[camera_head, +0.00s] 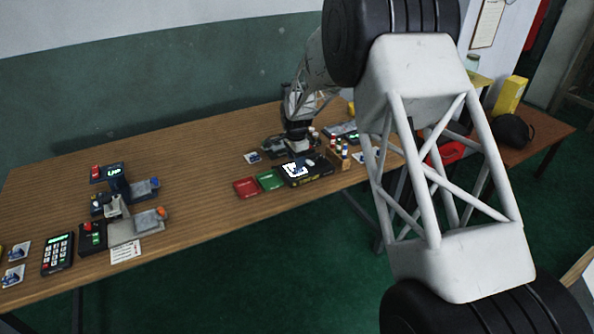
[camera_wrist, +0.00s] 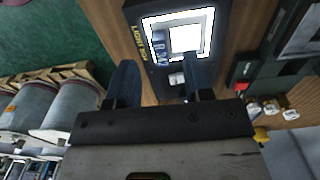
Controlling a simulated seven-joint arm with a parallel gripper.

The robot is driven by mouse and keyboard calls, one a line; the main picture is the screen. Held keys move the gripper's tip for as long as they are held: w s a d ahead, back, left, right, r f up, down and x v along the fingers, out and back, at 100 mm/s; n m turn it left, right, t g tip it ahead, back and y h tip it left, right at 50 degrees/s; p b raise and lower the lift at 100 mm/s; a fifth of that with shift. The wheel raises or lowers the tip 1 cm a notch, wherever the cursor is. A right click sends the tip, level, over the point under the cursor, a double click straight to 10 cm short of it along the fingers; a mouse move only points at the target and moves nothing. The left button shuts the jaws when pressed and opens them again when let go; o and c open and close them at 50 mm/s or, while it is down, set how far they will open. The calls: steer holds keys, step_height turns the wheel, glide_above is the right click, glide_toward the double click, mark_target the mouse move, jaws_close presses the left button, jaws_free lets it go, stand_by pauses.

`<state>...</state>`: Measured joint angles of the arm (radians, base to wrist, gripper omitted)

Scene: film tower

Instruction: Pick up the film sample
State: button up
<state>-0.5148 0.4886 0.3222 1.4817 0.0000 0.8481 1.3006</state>
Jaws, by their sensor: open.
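A black light box (camera_head: 322,171) with a glowing white panel stands near the table's front edge in the head view. The light box (camera_wrist: 150,72) also shows in the wrist view, ahead of my fingers. A pale, roughly square piece (camera_wrist: 186,38) lies on its lit panel; it may be the film sample, but I cannot tell for sure. My gripper (camera_wrist: 162,66) is open, with its two dark fingers apart and nothing clearly held between them. In the head view my gripper (camera_head: 297,156) is over or close beside the light box; the exact gap is hidden.
Left of the light box lie a green tray (camera_head: 270,181) and a red tray (camera_head: 246,187). A wooden rack of small bottles (camera_head: 340,157) stands close on its right. Equipment with a keypad (camera_head: 57,254) is at the table's left. The table's middle is clear.

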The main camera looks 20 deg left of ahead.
steer(key=shift+d+f, duration=0.1)
steer(key=shift+f, duration=2.1)
jaws_close()
